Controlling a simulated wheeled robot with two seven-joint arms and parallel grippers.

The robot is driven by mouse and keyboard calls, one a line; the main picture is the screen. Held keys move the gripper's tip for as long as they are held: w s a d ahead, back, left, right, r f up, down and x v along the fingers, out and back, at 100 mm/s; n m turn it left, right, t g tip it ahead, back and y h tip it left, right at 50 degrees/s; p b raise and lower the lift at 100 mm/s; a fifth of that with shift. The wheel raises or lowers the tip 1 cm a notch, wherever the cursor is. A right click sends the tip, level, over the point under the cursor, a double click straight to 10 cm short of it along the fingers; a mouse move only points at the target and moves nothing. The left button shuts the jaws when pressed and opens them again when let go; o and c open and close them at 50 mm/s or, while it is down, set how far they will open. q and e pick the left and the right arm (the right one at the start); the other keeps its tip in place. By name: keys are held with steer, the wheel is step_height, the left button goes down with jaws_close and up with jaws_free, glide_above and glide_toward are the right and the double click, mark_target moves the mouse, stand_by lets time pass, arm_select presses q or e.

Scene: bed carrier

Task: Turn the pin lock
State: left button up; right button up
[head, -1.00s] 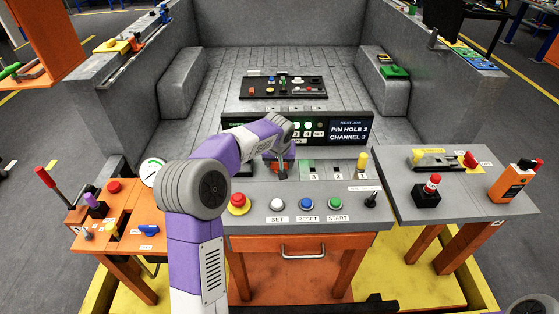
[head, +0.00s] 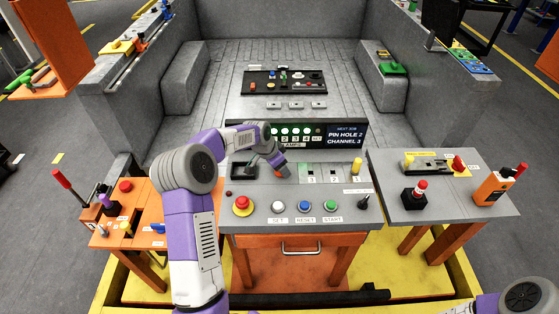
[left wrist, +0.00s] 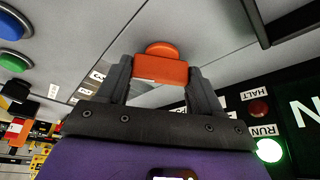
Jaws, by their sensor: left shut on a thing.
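A small orange block with a rounded orange top (left wrist: 160,70) sits between the two fingers of my left gripper (left wrist: 160,78) in the left wrist view. The fingers are shut on its two sides. In the head view my left gripper (head: 282,171) reaches down to the grey console top, left of the numbered slots, and the orange piece shows only as a small patch. A yellow upright pin (head: 357,167) stands at the right of the console. I cannot tell for sure which part is the pin lock. My right gripper is out of view.
A red mushroom button (head: 242,204) and white, blue and green buttons (head: 330,206) line the console front. Orange (head: 130,210) and grey (head: 450,205) side tables flank it. Most of the bed floor is clear.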

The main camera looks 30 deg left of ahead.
arm_select(q)
steer(key=m+h+p, duration=0.1)
steer(key=m, duration=0.2)
steer(key=shift+a+r+m+g+p, duration=0.1)
steer(key=shift+m+g+p, duration=0.2)
steer(key=shift+g+p, duration=0.1)
steer(key=shift+m+g+h+p, duration=0.5)
steer(key=shift+m+p, duration=0.05)
steer(key=shift+m, duration=0.95)
steer(key=o, duration=1)
steer(key=shift+o, duration=0.2)
steer(key=p+v, duration=0.1)
steer(key=v, duration=0.6)
steer(key=shift+r, duration=0.2)
